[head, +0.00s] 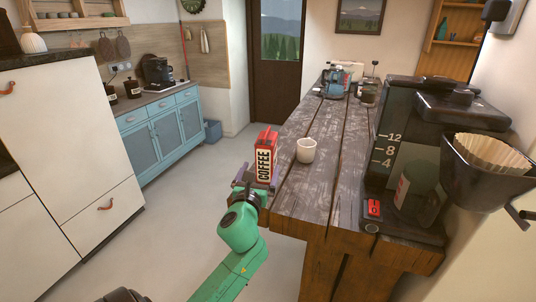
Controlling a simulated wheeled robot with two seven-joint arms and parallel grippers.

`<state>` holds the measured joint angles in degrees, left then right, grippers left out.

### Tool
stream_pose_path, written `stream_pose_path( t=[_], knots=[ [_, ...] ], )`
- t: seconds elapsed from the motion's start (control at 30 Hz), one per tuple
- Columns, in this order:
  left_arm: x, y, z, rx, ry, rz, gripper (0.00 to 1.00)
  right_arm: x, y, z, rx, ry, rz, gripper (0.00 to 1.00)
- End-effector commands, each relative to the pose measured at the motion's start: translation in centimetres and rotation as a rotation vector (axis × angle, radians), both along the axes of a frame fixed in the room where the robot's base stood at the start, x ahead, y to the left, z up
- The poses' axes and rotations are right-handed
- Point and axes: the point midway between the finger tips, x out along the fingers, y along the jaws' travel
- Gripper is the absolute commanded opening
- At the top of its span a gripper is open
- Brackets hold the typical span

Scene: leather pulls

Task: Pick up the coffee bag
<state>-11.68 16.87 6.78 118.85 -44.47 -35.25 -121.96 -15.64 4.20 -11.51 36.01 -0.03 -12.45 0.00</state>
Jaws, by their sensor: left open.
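The coffee bag (266,158) is red with a pale label reading COFFEE. It stands upright at the left edge of the wooden table (325,190). My left gripper (253,183) is open at the bag's lower left side, with the green arm coming up from below. The picture is too small to tell whether the fingers touch the bag or lie around it. My right gripper is not in view.
A white cup (306,150) stands just right of the bag. A large black coffee maker (400,150) with a filter basket fills the table's right side. A blue appliance (334,82) stands at the far end. Open floor lies left of the table.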

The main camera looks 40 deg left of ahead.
Motion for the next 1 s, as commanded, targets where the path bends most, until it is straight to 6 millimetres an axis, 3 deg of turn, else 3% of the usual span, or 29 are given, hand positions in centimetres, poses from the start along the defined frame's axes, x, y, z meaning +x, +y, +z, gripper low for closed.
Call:
stream_pose_path(
  t=[0.1, 0.23, 0.53, 0.77, 0.87, 1.0],
  knots=[
    [2.7, 1.5, 0.4, -0.004, -0.002, 0.002, 1.0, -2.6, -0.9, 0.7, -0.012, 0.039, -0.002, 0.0],
    [4.4, 2.3, 0.1, -0.003, -0.001, 0.0, 1.0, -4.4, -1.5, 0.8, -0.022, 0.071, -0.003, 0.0],
    [8.7, 4.6, 0.1, -0.006, -0.001, 0.0, 1.0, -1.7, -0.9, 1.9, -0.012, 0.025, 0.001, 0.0],
    [9.0, 4.8, -0.1, -0.004, 0.0, -0.002, 1.0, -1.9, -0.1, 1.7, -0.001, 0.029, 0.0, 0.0],
    [9.0, 4.8, -0.1, -0.004, 0.0, -0.002, 0.66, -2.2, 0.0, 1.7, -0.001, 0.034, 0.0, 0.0],
    [9.0, 4.8, -0.1, -0.004, 0.0, -0.002, 0.12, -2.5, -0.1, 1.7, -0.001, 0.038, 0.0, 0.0]
  ],
)
